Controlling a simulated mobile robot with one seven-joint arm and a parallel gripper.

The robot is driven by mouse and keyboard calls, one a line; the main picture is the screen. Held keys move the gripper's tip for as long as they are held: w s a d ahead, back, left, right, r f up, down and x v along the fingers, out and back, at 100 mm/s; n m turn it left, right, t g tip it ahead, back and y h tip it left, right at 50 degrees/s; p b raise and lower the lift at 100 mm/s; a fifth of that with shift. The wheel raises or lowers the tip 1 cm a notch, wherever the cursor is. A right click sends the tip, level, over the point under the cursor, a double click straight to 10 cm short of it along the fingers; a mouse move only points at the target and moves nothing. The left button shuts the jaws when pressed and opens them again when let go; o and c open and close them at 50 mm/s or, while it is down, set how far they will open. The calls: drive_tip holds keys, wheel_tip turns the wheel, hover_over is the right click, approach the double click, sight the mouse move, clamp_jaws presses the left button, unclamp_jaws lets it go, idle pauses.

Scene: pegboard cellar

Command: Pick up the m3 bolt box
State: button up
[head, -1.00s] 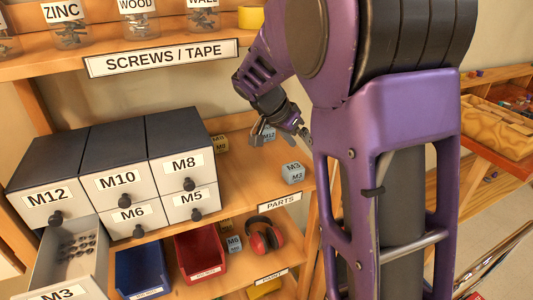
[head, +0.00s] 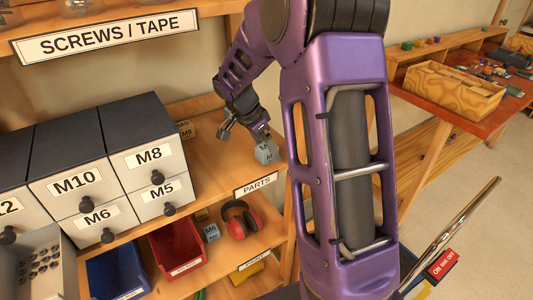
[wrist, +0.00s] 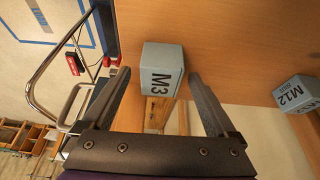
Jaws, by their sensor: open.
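The M3 bolt box is a small grey-blue cube. In the wrist view the M3 box (wrist: 163,72) shows its dark M3 label and lies between the finger ends, close to the shelf edge. In the head view the M3 box (head: 266,152) sits on the middle shelf, just right of my gripper, its label too small to read surely. My gripper (head: 240,132) is open and empty. In the wrist view the fingers of my gripper (wrist: 158,80) are spread wide, with a gap to the box on both sides.
A similar M12 box (wrist: 298,94) stands to the right in the wrist view. The labelled drawer cabinet (head: 85,178) fills the shelf's left. Below are a red bin (head: 176,252), a blue bin (head: 117,272) and red earmuffs (head: 238,219).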

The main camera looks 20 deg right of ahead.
drive_tip(key=shift+d+f, duration=0.15)
drive_tip(key=shift+f, duration=0.25)
clamp_jaws()
drive_tip(key=shift+w, duration=0.1)
drive_tip(key=shift+r, duration=0.25)
